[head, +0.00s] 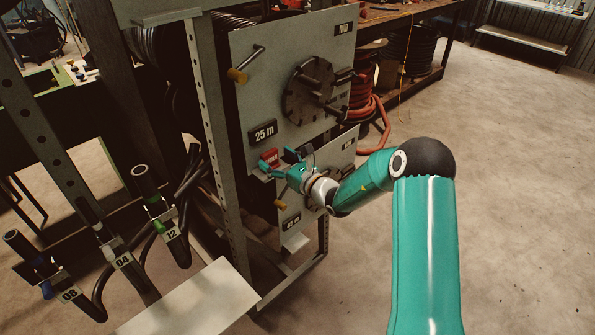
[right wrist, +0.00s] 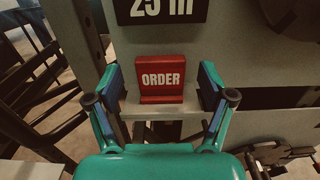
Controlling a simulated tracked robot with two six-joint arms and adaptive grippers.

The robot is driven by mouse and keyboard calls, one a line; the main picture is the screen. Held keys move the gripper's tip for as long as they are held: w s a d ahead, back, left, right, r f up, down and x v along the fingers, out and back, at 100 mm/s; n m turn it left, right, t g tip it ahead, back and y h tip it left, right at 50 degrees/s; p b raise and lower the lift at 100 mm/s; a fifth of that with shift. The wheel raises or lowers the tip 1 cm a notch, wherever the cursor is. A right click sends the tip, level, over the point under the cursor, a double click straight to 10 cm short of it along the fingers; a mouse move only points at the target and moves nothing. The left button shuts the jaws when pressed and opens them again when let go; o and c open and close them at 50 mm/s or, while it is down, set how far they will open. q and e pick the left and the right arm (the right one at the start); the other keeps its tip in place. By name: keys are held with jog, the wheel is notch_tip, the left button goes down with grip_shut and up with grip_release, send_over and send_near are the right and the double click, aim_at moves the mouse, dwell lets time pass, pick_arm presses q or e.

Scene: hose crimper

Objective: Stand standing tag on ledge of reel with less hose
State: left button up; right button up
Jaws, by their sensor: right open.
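A red tag reading ORDER (right wrist: 161,72) stands upright on the ledge (right wrist: 146,112) below the upper reel's 25 m label; it also shows in the head view (head: 269,158). My right gripper (right wrist: 163,88) is open, with one finger on each side of the tag and a visible gap on both sides. In the head view my right gripper (head: 286,162) is at the upper ledge, partly covering it. The upper reel panel (head: 255,95) is marked 25 m. The lower reel panel (head: 340,152) has a small label (head: 291,224), hard to read, and a ledge (head: 295,243). My left gripper is not in view.
Crank handles (head: 238,75) stick out from the panels. A perforated upright post (head: 212,130) stands left of them. Hose ends in holders marked 08, 04 and 12 (head: 160,205) stand at the left. A pale board (head: 190,300) lies in front. The floor at right is clear.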

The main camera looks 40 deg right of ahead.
jog(key=s+b, duration=0.1)
jog(key=s, duration=0.7)
jog(key=shift+s+d+b, duration=0.3)
jog(key=shift+d+b, duration=0.05)
jog(key=shift+d, duration=0.05)
jog(key=shift+s, duration=0.1)
